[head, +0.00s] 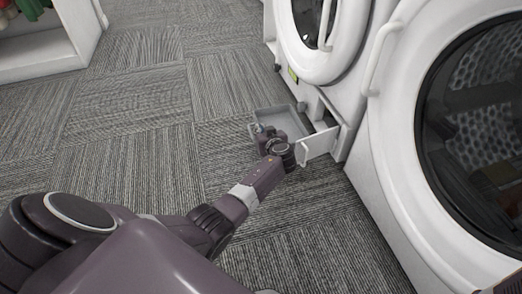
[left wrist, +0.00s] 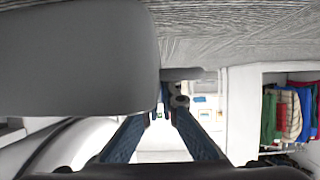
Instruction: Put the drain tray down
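The grey drain tray (head: 285,116) is a shallow open box, low over the carpet in front of the white machine's base. I cannot tell whether its underside touches the carpet. My left gripper (head: 264,131) is at the tray's near left side; my own wrist partly hides it in the head view. In the left wrist view a large grey surface of the tray (left wrist: 80,60) fills the upper left. The blue fingers (left wrist: 168,95) come close together at its edge and look shut on it. The contact itself is small and unclear. My right gripper is not in view.
A white machine (head: 330,75) stands behind the tray, with an open flap (head: 318,145) low at its base. Another white machine (head: 395,190) with a round glass door is at the right. A white shelf (head: 45,55) is at the upper left. The carpet (head: 130,110) left of the tray is clear.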

